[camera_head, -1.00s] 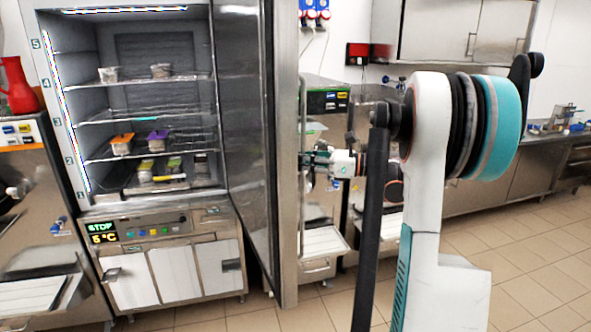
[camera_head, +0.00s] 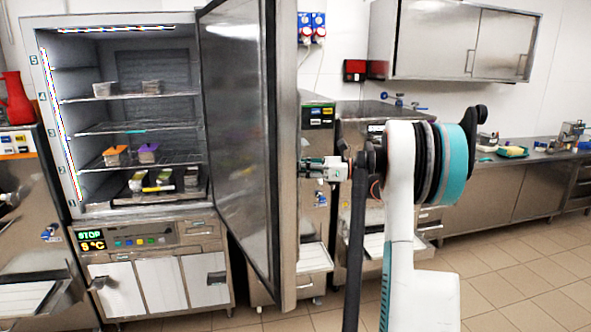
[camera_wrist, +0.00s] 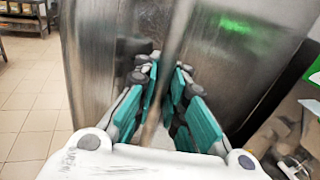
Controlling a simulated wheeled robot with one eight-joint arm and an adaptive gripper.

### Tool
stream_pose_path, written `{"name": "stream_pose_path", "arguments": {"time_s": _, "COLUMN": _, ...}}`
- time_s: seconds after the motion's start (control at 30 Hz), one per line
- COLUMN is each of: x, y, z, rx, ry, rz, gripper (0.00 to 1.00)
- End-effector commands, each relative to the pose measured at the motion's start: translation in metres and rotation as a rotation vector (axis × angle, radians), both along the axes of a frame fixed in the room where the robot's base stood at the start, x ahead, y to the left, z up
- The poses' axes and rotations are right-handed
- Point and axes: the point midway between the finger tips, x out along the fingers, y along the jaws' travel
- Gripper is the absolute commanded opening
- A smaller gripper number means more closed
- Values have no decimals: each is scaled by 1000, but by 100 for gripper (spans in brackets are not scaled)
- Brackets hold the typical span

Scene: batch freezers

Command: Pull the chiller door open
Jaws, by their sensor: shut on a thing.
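The chiller (camera_head: 195,232) is the tall steel cabinet at the left of the head view. Its door (camera_head: 238,140) is hinged on the right and stands well open, with the glossy inner face towards the cabinet. The lit shelves inside are exposed. My gripper (camera_head: 304,168) is at the outer side of the door, at about mid-height. In the wrist view, the teal-padded fingers (camera_wrist: 162,72) are shut on the door's upright bar handle (camera_wrist: 180,30), close to the steel door face (camera_wrist: 115,60). The handle is hardly visible in the head view.
Containers with orange (camera_head: 117,152) and purple (camera_head: 148,150) lids stand on a chiller shelf. Another steel machine (camera_head: 317,215) stands behind the door. A red jug (camera_head: 14,100) is at far left. Tiled floor (camera_head: 500,285) is clear at right.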

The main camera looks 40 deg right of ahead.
Motion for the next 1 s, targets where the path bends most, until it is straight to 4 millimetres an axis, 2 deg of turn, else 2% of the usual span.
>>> {"name": "stream_pose_path", "arguments": {"time_s": 0.1, "x": -3, "y": 0, "z": -3, "rx": -4, "ry": 6, "rz": 3, "gripper": 0}}
{"name": "stream_pose_path", "arguments": {"time_s": 0.13, "x": -3, "y": 0, "z": -3, "rx": -4, "ry": 6, "rz": 3, "gripper": 13}}
{"name": "stream_pose_path", "arguments": {"time_s": 0.2, "x": -3, "y": 0, "z": -3, "rx": -3, "ry": 5, "rz": 2, "gripper": 28}}
{"name": "stream_pose_path", "arguments": {"time_s": 0.23, "x": -3, "y": 0, "z": -3, "rx": -3, "ry": 4, "rz": 2, "gripper": 32}}
{"name": "stream_pose_path", "arguments": {"time_s": 0.67, "x": -6, "y": -5, "z": -1, "rx": -1, "ry": 1, "rz": -1, "gripper": 32}}
{"name": "stream_pose_path", "arguments": {"time_s": 1.0, "x": -53, "y": -47, "z": -1, "rx": -1, "ry": 3, "rz": -3, "gripper": 32}}
